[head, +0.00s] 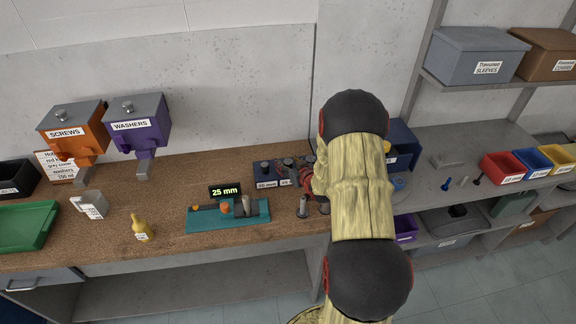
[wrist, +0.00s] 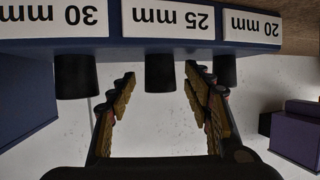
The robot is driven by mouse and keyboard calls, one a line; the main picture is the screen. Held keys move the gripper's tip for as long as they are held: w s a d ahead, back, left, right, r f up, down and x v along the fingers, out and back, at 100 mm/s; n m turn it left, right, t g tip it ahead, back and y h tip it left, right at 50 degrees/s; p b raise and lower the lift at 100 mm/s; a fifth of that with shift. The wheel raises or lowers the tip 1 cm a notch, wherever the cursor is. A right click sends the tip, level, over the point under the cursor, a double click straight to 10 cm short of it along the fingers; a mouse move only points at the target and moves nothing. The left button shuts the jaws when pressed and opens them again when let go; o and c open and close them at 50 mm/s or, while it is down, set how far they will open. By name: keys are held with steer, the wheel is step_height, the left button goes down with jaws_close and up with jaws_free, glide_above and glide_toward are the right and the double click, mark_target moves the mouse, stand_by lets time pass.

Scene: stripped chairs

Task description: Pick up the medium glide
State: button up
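A dark blue rack (head: 262,178) on the bench holds a row of black glides, and its labels read 30 mm, 25 mm and 20 mm upside down in the wrist view (wrist: 115,45). The medium glide, a dark cylinder (wrist: 160,74), is at the 25 mm label. My gripper (wrist: 160,84) is open, its yellow-padded fingers on either side of this glide, with visible gaps. The 30 mm glide (wrist: 76,76) and 20 mm glide (wrist: 225,70) flank it outside the fingers. In the head view my arm hides part of the rack's right side.
A teal fixture (head: 228,218) with a 25 mm display (head: 225,190) stands left of the rack. A yellow bottle (head: 140,228) and a green tray (head: 22,228) are further left. Metal posts (head: 302,208) stand in front of the rack. A blue box (head: 400,140) is right of my arm.

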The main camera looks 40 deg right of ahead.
mark_target(288, 161)
steer(key=shift+c, duration=1.2)
steer(key=c, duration=0.7)
steer(key=shift+c, duration=0.7)
steer(key=shift+r, duration=0.1)
steer(key=shift+r, duration=0.55)
step_height(288, 161, up, 2)
steer(key=shift+r+p, duration=0.15)
steer(key=shift+p, duration=0.3)
steer(key=s+a+r+p, duration=0.2)
steer(key=s+a+r, duration=0.5)
steer(key=s, duration=0.5)
step_height(288, 161, up, 2)
steer(key=shift+a+r, duration=0.2)
steer(key=shift+r, duration=0.05)
